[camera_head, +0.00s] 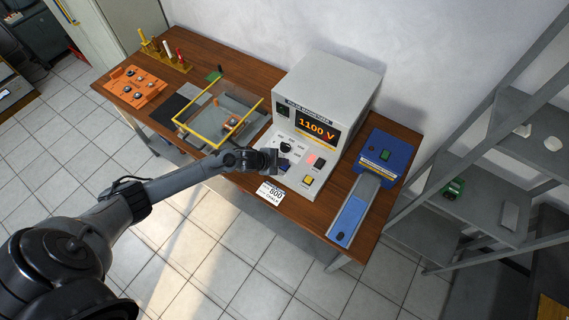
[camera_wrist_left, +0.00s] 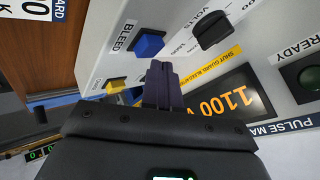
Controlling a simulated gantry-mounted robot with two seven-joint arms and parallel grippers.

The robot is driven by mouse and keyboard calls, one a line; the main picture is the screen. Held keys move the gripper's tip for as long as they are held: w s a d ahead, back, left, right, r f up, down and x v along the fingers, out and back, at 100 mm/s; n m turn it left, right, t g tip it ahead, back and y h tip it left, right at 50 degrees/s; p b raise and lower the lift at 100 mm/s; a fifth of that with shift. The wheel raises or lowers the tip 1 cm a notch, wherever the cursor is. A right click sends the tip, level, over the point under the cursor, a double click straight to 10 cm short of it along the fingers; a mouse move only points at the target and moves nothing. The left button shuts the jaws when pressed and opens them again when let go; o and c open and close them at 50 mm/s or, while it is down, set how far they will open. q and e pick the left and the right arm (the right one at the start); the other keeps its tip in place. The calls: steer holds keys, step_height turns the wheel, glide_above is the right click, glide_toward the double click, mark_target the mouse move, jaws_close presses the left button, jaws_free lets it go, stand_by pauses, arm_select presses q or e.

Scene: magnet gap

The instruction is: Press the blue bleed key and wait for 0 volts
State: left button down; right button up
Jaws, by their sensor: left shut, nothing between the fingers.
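The grey pulse magnetizer (camera_head: 325,90) stands on the wooden table, and its orange display (camera_head: 316,128) reads 1100 V. The display also shows in the left wrist view (camera_wrist_left: 228,104). The blue bleed key (camera_wrist_left: 149,43) sits on the sloped panel beside the word BLEED. In the head view the key (camera_head: 284,163) is partly hidden by my gripper. My left gripper (camera_wrist_left: 161,68) is shut and empty, with its fingertips just short of the key in the picture; I cannot tell whether they touch it. My right gripper is not in view.
A black volts knob (camera_wrist_left: 211,30) is close to the key. A yellow-framed guard (camera_head: 219,143) stands left, a blue unit (camera_head: 386,157) right. A white card (camera_head: 270,193) lies in front.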

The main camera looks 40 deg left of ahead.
arm_select(q)
steer(key=shift+r, duration=0.35)
step_height(320, 180, up, 5)
steer(key=p, duration=0.5)
stand_by(0.8)
